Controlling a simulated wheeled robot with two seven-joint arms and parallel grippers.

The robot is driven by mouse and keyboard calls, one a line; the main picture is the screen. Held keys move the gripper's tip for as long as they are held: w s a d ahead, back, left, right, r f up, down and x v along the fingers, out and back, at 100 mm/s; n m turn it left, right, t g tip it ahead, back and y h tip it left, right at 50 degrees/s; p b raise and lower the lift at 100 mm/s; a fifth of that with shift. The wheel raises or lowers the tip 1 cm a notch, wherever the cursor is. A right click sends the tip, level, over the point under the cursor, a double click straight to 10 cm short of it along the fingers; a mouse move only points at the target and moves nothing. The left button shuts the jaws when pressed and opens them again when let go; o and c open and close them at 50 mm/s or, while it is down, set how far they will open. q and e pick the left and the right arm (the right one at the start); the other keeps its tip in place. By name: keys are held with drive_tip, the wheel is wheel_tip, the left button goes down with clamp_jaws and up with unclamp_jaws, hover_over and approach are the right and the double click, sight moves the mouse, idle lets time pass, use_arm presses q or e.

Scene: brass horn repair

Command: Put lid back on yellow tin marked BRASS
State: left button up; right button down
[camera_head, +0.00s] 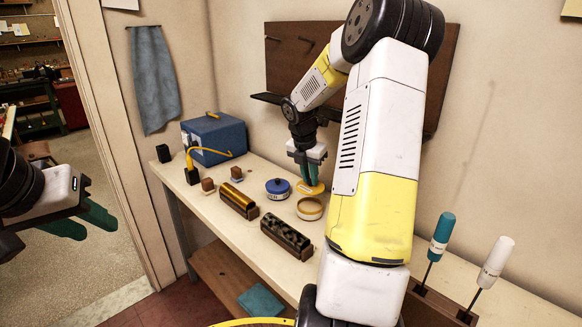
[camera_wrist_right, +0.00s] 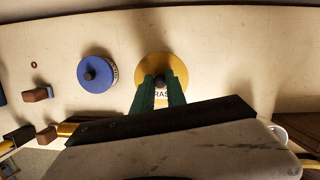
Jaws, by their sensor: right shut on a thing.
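My right gripper (camera_head: 309,182) is shut on the dark knob of the yellow lid (camera_head: 312,190), holding it over the bench. In the right wrist view the lid (camera_wrist_right: 183,65) shows part of its lettering, "RAS", below the knob between the green fingertips (camera_wrist_right: 160,84). The open yellow tin (camera_head: 310,208) stands on the bench just in front of and below the lid in the head view. In the wrist view I cannot make out the tin. My left gripper (camera_head: 84,222) is open and empty at the far left, away from the bench.
A blue tin with its lid on (camera_head: 277,188) stands left of the yellow tin; it also shows in the wrist view (camera_wrist_right: 97,73). A blue box (camera_head: 213,138) is at the back left. Screwdrivers (camera_head: 441,236) stand at right.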

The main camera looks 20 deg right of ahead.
sight(309, 187)
drive_tip(key=shift+w+d+f, duration=0.1)
drive_tip(key=shift+w+f, duration=0.05)
drive_tip(key=shift+f, duration=3.05)
drive_tip(key=shift+f, duration=0.1)
drive_tip(key=c, duration=0.8)
unclamp_jaws()
drive_tip(key=shift+r, duration=3.5)
drive_tip(key=shift+c, duration=0.4)
